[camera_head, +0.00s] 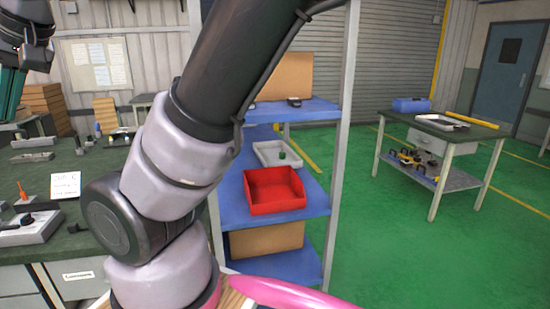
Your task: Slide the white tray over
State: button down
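The white tray (266,152) is shallow and lies on the middle blue shelf (312,200) of a rack, behind a red bin (274,190). A small dark green item (282,155) shows in or at the tray. The red bin hides part of the tray's near side. My arm rises across the middle of the view, left of the tray, and leaves at the top. A dark jointed part with a teal piece hangs at the upper left edge; I cannot tell whether it is my gripper. No fingertips show clearly.
The rack's pale post (342,130) stands right of the tray. A cardboard box (266,238) sits on the shelf below. A cluttered dark workbench (85,165) is at left, and a table (440,128) stands at right. The green floor between rack and table is clear.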

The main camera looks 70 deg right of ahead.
aim_at(267, 152)
jog(key=z, duration=2.3)
jog(key=k+l+u, duration=0.1)
jog(key=l, duration=0.5)
jog(key=i+l+u, duration=0.1)
jog(key=l+u, duration=0.3)
jog(key=l, duration=0.8)
jog(key=k+l+u, duration=0.1)
jog(key=l+u, duration=0.3)
jog(key=l, duration=0.8)
jog(key=i+l+u, duration=0.15)
jog(key=l, duration=0.2)
jog(key=i+l+u, duration=0.2)
jog(key=l, duration=0.2)
jog(key=l+u, duration=0.15)
jog(key=l, duration=0.2)
jog(key=i+l+u, duration=0.15)
jog(key=l, duration=0.3)
jog(key=i+l+u, duration=0.1)
jog(key=i+l, duration=0.2)
jog(key=i+l+u, duration=0.1)
jog(key=i+l, duration=0.2)
jog(key=l, duration=0.15)
